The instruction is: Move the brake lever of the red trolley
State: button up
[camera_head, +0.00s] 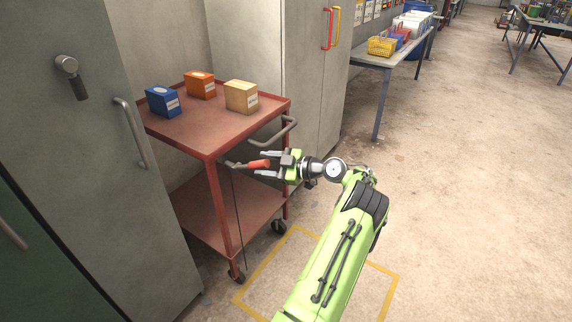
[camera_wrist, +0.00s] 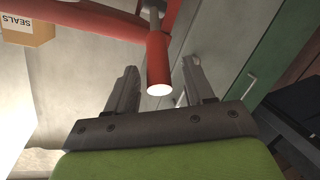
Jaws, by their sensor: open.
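The red trolley (camera_head: 209,143) stands between grey cabinets in the head view. Its brake lever (camera_head: 259,164) has a red grip and sticks out from the trolley's near right side, below the top tray. My gripper (camera_head: 268,164) is open, with one finger on either side of the red grip. In the wrist view the red grip of the lever (camera_wrist: 159,66) points toward my gripper (camera_wrist: 160,88) and its end lies between the two fingers. Gaps show on both sides there, and the fingers do not look closed on it.
A blue box (camera_head: 162,101), an orange box (camera_head: 200,85) and a tan box (camera_head: 241,97) stand on the trolley top. The push handle (camera_head: 275,133) juts out just above my gripper. Grey cabinets flank the trolley. The floor to the right is open.

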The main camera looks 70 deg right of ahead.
jog(key=s+r+p, duration=0.2)
jog(key=s+p, duration=0.1)
jog(key=s, duration=1)
jog(key=shift+r, duration=0.15)
